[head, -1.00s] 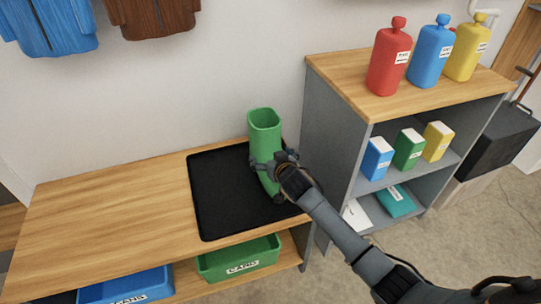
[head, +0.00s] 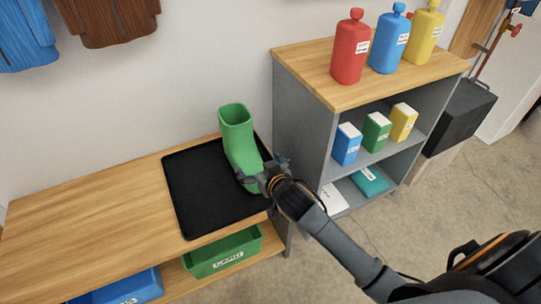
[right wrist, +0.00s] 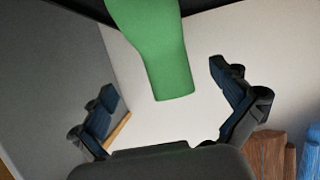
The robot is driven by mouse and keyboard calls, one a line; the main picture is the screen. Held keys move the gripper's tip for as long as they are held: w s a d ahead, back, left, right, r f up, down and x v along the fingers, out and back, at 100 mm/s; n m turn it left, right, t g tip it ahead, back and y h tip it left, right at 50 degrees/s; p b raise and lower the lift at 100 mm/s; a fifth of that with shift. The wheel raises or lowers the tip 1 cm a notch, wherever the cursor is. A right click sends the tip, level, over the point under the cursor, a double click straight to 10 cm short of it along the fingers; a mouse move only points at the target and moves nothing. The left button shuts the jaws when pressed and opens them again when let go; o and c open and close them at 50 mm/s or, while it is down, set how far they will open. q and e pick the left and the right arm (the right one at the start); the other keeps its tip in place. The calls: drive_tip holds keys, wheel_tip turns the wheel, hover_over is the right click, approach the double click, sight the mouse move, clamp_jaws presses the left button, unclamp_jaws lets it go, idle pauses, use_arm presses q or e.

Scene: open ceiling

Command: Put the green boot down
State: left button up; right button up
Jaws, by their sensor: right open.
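The green boot (head: 239,142) stands upright, opening up, on the black mat (head: 195,190) on the wooden bench. My right gripper (head: 263,170) is open at the boot's lower right side, with its fingers spread apart. In the right wrist view the boot (right wrist: 158,50) shows between the two spread fingers (right wrist: 163,92), with a gap visible on each side. The boot's foot is partly hidden behind the gripper in the head view. My left gripper is not in view.
A grey shelf unit (head: 303,115) stands right of the bench, with red (head: 350,50), blue (head: 390,42) and yellow (head: 426,34) bottles on top. A green bin (head: 222,252) and a blue bin (head: 125,288) sit below. The bench's left part is clear.

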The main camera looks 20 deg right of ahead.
drive_tip(key=s+f+g, duration=0.5)
drive_tip(key=s+f, duration=0.6)
drive_tip(key=s, duration=0.4)
drive_tip(key=s+f+n+g, duration=0.1)
drive_tip(key=s+f+g, duration=0.4)
drive_tip(key=s+f, duration=0.7)
drive_tip(key=s, duration=0.3)
drive_tip(key=shift+f+n+g, duration=0.15)
drive_tip(key=shift+n+g, duration=0.15)
drive_tip(key=shift+g, duration=0.1)
